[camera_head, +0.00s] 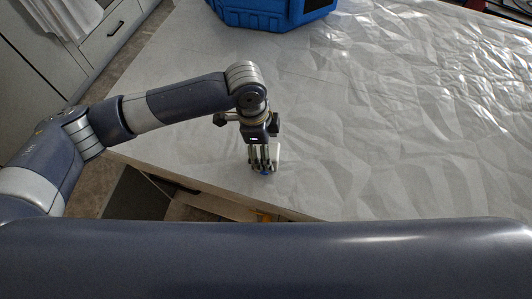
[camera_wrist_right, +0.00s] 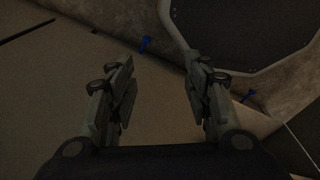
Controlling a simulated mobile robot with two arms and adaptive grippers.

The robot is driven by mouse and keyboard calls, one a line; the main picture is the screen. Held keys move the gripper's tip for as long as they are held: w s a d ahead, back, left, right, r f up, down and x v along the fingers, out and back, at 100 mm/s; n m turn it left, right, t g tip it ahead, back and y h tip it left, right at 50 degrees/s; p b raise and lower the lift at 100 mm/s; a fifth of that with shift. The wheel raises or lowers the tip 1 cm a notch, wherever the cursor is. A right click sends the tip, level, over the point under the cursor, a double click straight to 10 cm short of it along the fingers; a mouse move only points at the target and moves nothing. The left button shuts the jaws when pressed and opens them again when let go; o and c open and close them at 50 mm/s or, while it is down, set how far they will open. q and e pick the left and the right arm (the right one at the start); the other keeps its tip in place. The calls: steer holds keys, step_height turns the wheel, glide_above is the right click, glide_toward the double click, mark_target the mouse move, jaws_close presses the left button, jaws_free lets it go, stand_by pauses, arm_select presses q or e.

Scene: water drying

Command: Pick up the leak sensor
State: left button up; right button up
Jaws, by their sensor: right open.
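In the head view, my left gripper (camera_head: 262,160) points down over the near edge of the covered table. A small white object (camera_head: 278,153) shows just beside and behind its fingers, mostly hidden by them. It may be the leak sensor, but I cannot tell for sure. A small blue bit shows at the fingertips. Whether the left fingers are apart or closed on anything is not clear. In the right wrist view, my right gripper (camera_wrist_right: 157,80) has its two fingers wide apart, with nothing between them. No clear leak sensor shows in that view.
A crinkled pale sheet (camera_head: 400,110) covers the table (camera_head: 150,165). A blue case (camera_head: 270,15) stands at its back. Grey cabinets (camera_head: 105,35) are at far left. The dark right wrist view shows small blue pieces (camera_wrist_right: 145,44) and a dark panel (camera_wrist_right: 245,30).

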arm_select(q)
steer(key=c, duration=1.7)
steer(key=shift+o, duration=0.2)
steer(key=shift+r, duration=0.15)
steer(key=shift+r+b, duration=0.55)
steer(key=shift+r, duration=0.1)
steer(key=shift+s+a+r+b, duration=0.2)
steer(key=shift+r+b, duration=0.1)
steer(key=shift+r, duration=0.15)
steer(key=shift+s+a+r+b, duration=0.15)
steer(key=shift+r+b, duration=0.1)
steer(key=shift+r, duration=0.2)
steer(key=s+a+r+b, duration=0.2)
steer(key=s+a+b, duration=0.35)
steer(key=s, duration=0.75)
steer(key=w+a+f+n+t+y+b, duration=0.1)
steer(key=w+a+n, duration=0.45)
steer(key=n, duration=0.45)
steer(key=w+a+n+t+y+b, duration=0.15)
steer(key=w+a+n, duration=0.25)
steer(key=a+n, duration=0.4)
steer(key=w+r+n, duration=0.1)
steer(key=w+r, duration=0.3)
steer(key=r, duration=0.1)
steer(key=shift+d+h, duration=0.35)
steer(key=shift+d, duration=0.1)
arm_select(e)
step_height(320, 180, down, 10)
steer(key=s, duration=0.1)
steer(key=shift+f, duration=0.2)
